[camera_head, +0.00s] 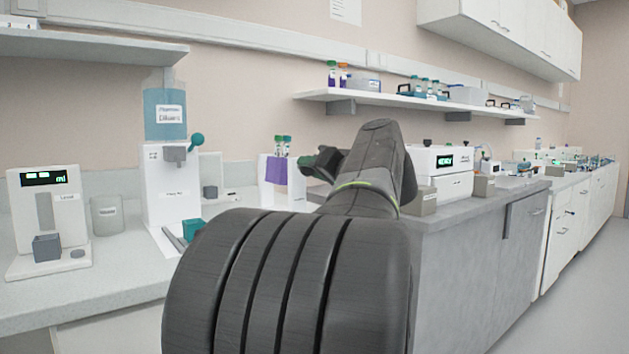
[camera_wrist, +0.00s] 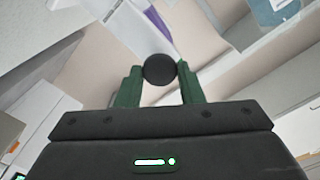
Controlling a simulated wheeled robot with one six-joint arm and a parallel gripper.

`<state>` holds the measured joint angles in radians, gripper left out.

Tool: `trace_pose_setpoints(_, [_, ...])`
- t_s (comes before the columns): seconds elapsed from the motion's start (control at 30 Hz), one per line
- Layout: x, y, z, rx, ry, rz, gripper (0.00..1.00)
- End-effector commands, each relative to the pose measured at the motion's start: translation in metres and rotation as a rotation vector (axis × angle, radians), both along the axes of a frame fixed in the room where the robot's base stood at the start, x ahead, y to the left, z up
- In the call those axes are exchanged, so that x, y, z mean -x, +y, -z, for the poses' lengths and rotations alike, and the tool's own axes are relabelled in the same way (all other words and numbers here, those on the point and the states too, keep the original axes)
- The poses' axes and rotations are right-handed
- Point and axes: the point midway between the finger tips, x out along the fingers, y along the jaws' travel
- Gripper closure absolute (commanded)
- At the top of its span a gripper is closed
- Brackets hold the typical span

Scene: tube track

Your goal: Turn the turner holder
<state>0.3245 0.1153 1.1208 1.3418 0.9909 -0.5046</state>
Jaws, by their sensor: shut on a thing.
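My gripper (camera_head: 312,160) is beside a white stand (camera_head: 268,190) with a purple panel (camera_head: 277,171) and green-capped tubes (camera_head: 282,145) at its top. In the wrist view, the two green fingers of my gripper (camera_wrist: 158,74) are shut on a round black knob (camera_wrist: 159,69), one finger on each side. The knob looks like part of the turner holder, but how it joins the stand is hidden. A purple strip (camera_wrist: 157,20) and white panels show beyond the knob in the wrist view. My arm covers part of the bench in the head view.
A white dispenser (camera_head: 167,190) with a blue bottle (camera_head: 164,113) stands left of the stand. A scale (camera_head: 45,215) and a clear beaker (camera_head: 107,215) are farther left. A white instrument (camera_head: 440,172) stands right of my arm. A shelf (camera_head: 400,99) hangs above.

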Motion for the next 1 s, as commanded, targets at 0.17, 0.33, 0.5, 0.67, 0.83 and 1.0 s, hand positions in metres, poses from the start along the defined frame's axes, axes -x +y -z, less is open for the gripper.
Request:
trace_pose_setpoints(0.17, [0.0, 0.0003, 0.0016, 0.07, -0.049, -0.001, 0.89])
trace_pose_setpoints(0.33, [0.0, 0.0004, 0.001, 0.108, -0.076, -0.001, 0.89])
trace_pose_setpoints(0.5, [-0.0001, 0.0004, 0.0008, 0.123, -0.086, -0.002, 0.89])
trace_pose_setpoints(0.67, [-0.0001, 0.0004, 0.0007, 0.125, -0.088, -0.002, 0.89])
trace_pose_setpoints(0.83, [0.0, 0.0004, 0.0008, 0.124, -0.087, -0.002, 0.89])
trace_pose_setpoints(1.0, [0.0, 0.0003, 0.0006, 0.124, -0.088, -0.001, 0.45])
